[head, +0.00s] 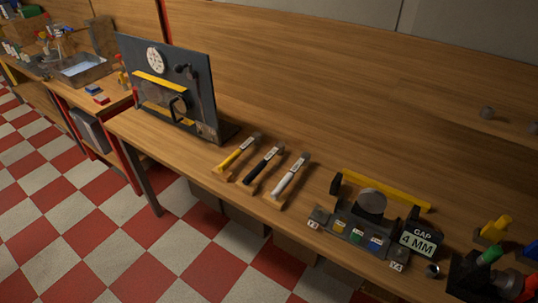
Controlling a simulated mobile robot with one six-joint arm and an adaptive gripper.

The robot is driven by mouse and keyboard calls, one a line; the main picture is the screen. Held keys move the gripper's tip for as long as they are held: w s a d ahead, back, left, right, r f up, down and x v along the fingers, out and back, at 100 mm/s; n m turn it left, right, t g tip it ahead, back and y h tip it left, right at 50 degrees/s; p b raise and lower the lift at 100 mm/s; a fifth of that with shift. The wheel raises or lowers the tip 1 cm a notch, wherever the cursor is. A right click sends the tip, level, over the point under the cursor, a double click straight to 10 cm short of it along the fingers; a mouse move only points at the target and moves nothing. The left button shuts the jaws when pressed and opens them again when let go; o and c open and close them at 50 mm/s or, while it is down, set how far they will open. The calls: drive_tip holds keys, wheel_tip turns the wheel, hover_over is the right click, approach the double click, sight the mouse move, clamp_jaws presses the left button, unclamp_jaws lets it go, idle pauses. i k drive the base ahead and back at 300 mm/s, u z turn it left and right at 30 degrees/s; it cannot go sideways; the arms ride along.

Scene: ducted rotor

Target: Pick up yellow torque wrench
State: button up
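A torque wrench with a yellow handle (231,160) lies on the wooden bench, leftmost of three similar wrenches in a row. Its dark head points toward the back of the bench. The black wrench (263,166) lies beside it, and the white wrench (290,177) lies to the right of that. The three look apart from each other. My gripper does not show in this view, so its state and place are hidden.
A dark upright panel (202,90) with a yellow bar stands left of the wrenches. To the right is a fixture with a yellow bar (385,190) and a "GAP 4 MM" display (418,241). Bare bench (320,155) lies behind the wrenches. Checkered floor (75,210) is open in front.

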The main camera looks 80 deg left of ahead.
sight(241, 153)
drive_tip(key=z, duration=0.6)
drive_tip(key=k, duration=2.8)
drive_tip(key=u, duration=1.35)
